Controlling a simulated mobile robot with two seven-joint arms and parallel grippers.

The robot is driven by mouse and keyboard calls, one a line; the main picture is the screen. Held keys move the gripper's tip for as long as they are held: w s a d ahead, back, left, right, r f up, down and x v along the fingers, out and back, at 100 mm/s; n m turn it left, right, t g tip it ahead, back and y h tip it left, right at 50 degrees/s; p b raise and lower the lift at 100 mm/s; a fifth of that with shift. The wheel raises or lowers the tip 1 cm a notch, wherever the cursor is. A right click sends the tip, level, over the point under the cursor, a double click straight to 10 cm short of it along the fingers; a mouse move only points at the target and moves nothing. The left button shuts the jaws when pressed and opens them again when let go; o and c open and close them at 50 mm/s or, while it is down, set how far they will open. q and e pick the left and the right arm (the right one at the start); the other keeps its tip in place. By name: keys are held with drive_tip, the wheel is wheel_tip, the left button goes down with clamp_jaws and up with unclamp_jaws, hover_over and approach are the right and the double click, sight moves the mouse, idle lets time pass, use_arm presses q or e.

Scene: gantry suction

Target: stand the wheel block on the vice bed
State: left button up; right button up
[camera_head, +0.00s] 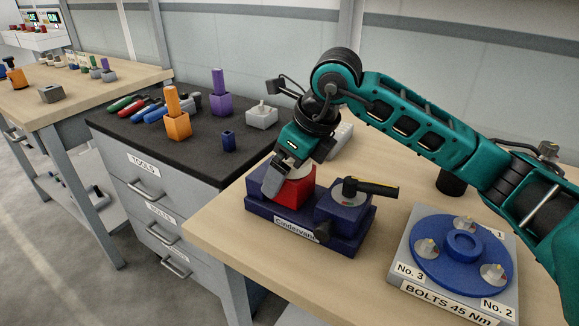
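My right gripper (282,184) comes down over the block from above. One grey finger lies along the block's left side; the other finger is hidden. I cannot tell whether the fingers press on the block, or whether its underside rests fully on the bed. My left gripper is out of view.
A blue disc fixture (428,258) on a grey base, labelled "BOLTS 45 Nm", stands to the right. A black-topped tool cabinet (190,158) at left holds an orange block (177,124), a purple block (220,103) and screwdrivers. The wooden bench (225,231) is bare at its front-left edge.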

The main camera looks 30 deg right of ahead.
drive_tip(key=shift+r+p, duration=0.3)
use_arm(q)
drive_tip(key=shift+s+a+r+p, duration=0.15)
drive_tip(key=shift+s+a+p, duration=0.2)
drive_tip(key=shift+p, duration=0.2)
use_arm(e)
drive_tip(key=v, duration=1.1)
drive_tip(key=shift+s+r, duration=0.2)
drive_tip(key=shift+r, duration=0.1)
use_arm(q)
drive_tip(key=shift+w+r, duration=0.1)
use_arm(e)
drive_tip(key=shift+d, duration=0.1)
